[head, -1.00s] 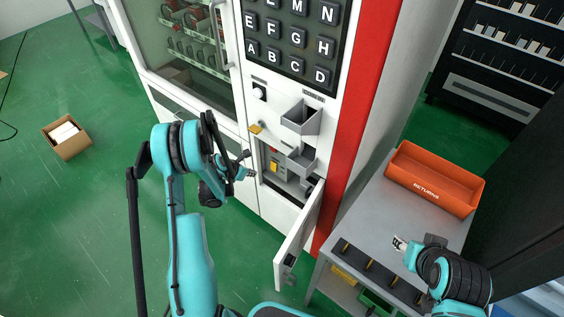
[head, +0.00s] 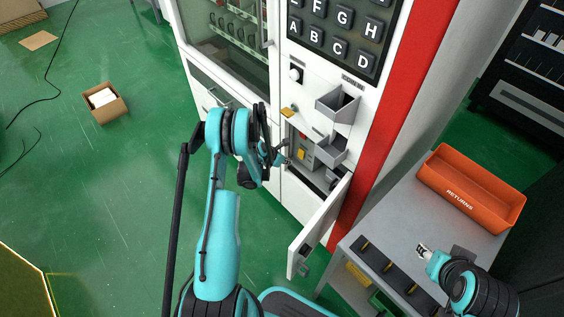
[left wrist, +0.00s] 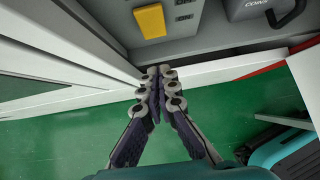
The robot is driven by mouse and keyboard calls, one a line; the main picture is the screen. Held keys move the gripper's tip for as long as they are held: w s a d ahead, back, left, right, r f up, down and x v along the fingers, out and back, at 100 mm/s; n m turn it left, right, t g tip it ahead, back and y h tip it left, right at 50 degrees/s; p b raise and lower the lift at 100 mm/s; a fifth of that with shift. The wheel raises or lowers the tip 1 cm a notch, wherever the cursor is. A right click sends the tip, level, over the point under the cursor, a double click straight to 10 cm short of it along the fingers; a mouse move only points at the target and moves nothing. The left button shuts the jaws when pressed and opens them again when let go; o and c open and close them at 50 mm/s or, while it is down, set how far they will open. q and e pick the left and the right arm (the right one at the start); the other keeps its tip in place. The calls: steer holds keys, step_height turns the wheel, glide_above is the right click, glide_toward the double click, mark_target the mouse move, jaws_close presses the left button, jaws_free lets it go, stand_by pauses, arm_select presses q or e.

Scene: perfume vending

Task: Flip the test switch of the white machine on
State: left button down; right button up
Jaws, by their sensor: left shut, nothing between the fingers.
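The white machine (head: 299,206) stands ahead of me with its small lower door (head: 318,232) swung open. Inside the lower compartment are a yellow block (head: 301,154) and a small red part (head: 299,136). The yellow block also shows at the top of the left wrist view (left wrist: 150,21), beside small dark fittings (left wrist: 184,10). I cannot tell which part is the test switch. My left gripper (head: 284,152) is at the compartment's left side. In the left wrist view its fingertips (left wrist: 160,84) are together and empty, below the yellow block and apart from it. My right gripper (head: 422,251) hangs over the grey table; its jaws are unclear.
The open door bounds the compartment on the right. Grey trays (head: 338,104) jut out above it. An orange returns bin (head: 472,190) is on the grey table (head: 400,215). A cardboard box (head: 104,103) lies on the green floor at left, which is mostly clear.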

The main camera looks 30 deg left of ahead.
mark_target(300, 156)
arm_select(q)
steer(key=shift+w+d+f+b, duration=0.3)
steer(key=shift+w, duration=0.5)
steer(key=shift+w+d+f+b, duration=0.25)
steer(key=shift+w+f, duration=0.05)
steer(key=shift+w, duration=0.5)
steer(key=shift+w+d+f+b, duration=0.3)
steer(key=shift+w, duration=0.5)
steer(key=shift+w+d+f, duration=0.1)
steer(key=shift+w+f, duration=0.05)
steer(key=shift+w, duration=0.15)
steer(key=shift+r, duration=0.85)
